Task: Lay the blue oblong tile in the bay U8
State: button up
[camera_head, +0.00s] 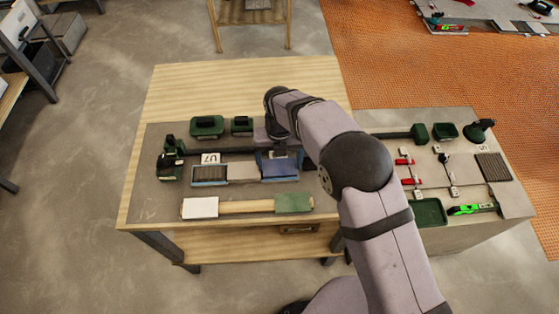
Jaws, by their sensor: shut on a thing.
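A blue oblong tile (282,172) is at the right end of a row of bays on the grey mat. My gripper (280,155) is directly over it, at its back edge, and is shut on it. The fingertips are small and partly hidden by my own arm. I cannot tell whether the tile rests flat in its bay or is held just above it. To its left are a plain grey tile (243,172) and a dark ribbed bay (209,174). A white label (210,158) stands behind the ribbed bay; its marking is too small to read surely. No U8 label is readable.
Green containers (207,126) stand behind the row. Red clips (405,182), a green tray (429,212) and a suction cup (480,130) are at right. Bare wood lies at back left.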

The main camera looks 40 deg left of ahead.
jog(key=o, duration=0.9)
jog(key=shift+d, duration=0.1)
